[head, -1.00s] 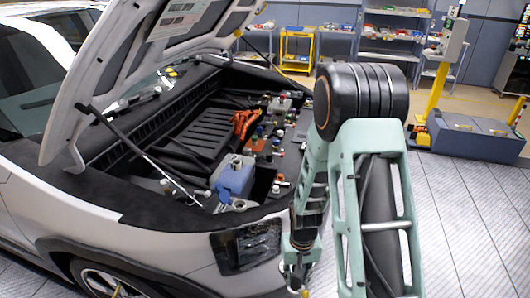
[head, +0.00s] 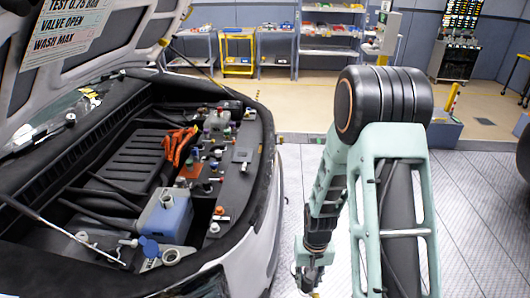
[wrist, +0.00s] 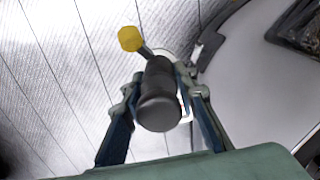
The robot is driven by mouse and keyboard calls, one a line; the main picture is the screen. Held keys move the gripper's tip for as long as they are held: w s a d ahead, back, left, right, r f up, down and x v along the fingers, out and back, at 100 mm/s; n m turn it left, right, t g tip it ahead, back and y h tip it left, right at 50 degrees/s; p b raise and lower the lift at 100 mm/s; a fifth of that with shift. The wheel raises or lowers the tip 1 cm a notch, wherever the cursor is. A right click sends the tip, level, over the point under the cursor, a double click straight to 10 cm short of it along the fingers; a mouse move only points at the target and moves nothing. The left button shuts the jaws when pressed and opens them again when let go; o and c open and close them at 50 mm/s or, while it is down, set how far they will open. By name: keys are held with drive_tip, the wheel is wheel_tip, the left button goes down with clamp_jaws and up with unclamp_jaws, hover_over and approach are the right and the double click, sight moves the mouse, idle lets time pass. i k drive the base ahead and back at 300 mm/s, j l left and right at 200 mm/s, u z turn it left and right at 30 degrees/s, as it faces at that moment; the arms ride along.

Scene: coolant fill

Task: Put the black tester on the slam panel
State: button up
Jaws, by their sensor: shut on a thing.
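In the wrist view, my gripper (wrist: 155,85) is shut on the black tester (wrist: 158,100), a dark rounded cylinder with a yellow knob on a thin stem at its far end. The tester is held over the pale ribbed floor, beside the car's white bodywork. In the head view, only part of my gripper (head: 312,284) shows at the bottom edge, right of the car; the tester cannot be made out there. The slam panel (head: 252,180) looks to be the dark strip along the front edge of the open engine bay, left of my arm.
The engine bay holds a blue-grey reservoir (head: 167,216), an orange cable bundle (head: 180,143) and several small coloured caps. The raised hood (head: 100,25) overhangs the bay at upper left. Shelves stand far back.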

sight(254, 127)
drive_tip(key=i+l+z, duration=0.2)
drive_tip(key=i+z, duration=0.45)
drive_tip(key=i+l, duration=0.1)
drive_tip(key=i, duration=0.4)
drive_tip(key=i+l+u, duration=0.1)
drive_tip(key=i, duration=0.4)
drive_tip(key=i+l+u, duration=0.15)
drive_tip(key=i+u, duration=0.3)
drive_tip(key=i+l+u, duration=0.25)
drive_tip(key=u, duration=0.2)
drive_tip(key=i+l+u, duration=0.6)
drive_tip(key=l+u, duration=0.25)
drive_tip(key=l, duration=0.1)
